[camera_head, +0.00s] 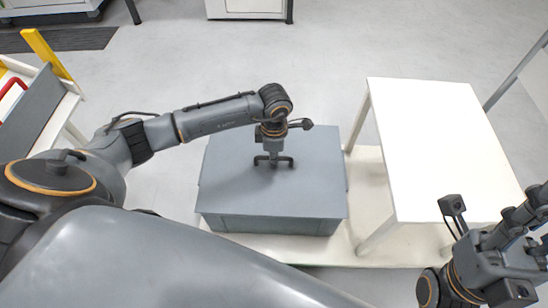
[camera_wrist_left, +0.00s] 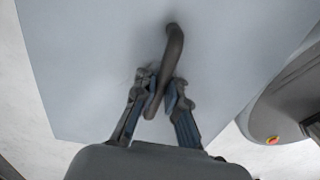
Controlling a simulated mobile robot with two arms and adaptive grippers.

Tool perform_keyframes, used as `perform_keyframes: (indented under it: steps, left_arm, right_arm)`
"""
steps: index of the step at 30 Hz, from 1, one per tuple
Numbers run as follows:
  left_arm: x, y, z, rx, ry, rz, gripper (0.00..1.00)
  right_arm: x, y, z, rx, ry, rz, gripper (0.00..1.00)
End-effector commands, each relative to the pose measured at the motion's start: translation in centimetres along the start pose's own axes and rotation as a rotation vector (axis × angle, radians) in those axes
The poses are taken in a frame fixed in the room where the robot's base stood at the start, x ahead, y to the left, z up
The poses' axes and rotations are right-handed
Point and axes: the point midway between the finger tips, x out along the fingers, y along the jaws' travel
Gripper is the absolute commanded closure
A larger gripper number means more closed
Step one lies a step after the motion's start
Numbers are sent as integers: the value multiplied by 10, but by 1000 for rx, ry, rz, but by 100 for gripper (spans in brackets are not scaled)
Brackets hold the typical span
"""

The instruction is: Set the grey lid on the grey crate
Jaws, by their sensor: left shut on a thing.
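The grey lid (camera_head: 235,165) is a flat square panel with a dark bar handle (camera_head: 286,161) at its middle. It lies over the grey crate (camera_head: 270,225), whose front wall shows below the lid's edge. Lid and crate look lined up; I cannot tell whether a thin gap remains between them. My left gripper (camera_head: 273,158) points down and is shut on the lid's handle. In the left wrist view, the fingers (camera_wrist_left: 158,100) close around the handle (camera_wrist_left: 173,50) above the lid (camera_wrist_left: 90,60). My right gripper (camera_head: 515,225) is at the lower right, away from the crate; its finger opening is unclear.
The crate stands on a low pale platform (camera_head: 372,185). A white table (camera_head: 440,140) stands close to its right. A shelf or cart with grey, yellow and red parts (camera_head: 35,110) is at the left. The floor behind the crate is clear.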

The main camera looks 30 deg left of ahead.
Motion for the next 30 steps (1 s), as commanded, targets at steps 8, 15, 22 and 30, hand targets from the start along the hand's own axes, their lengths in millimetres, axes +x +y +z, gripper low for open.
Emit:
perform_keyframes:
  steps: [8, 15, 22, 30]
  left_arm:
    - [-1, 0, 0, 0, -1, 1, 100]
    - [0, 0, 0, 0, -1, 1, 62]
    - [-1, 0, 0, 0, 0, 0, 62]
    - [-39, 2, 1, 1, -3, 5, 62]
  right_arm:
    - [0, 0, 0, 1, 3, 0, 60]
    - [0, 0, 0, 0, 2, 0, 60]
    - [-2, 1, 0, -2, -7, 6, 60]
    - [-1, 0, 0, -1, -4, 3, 60]
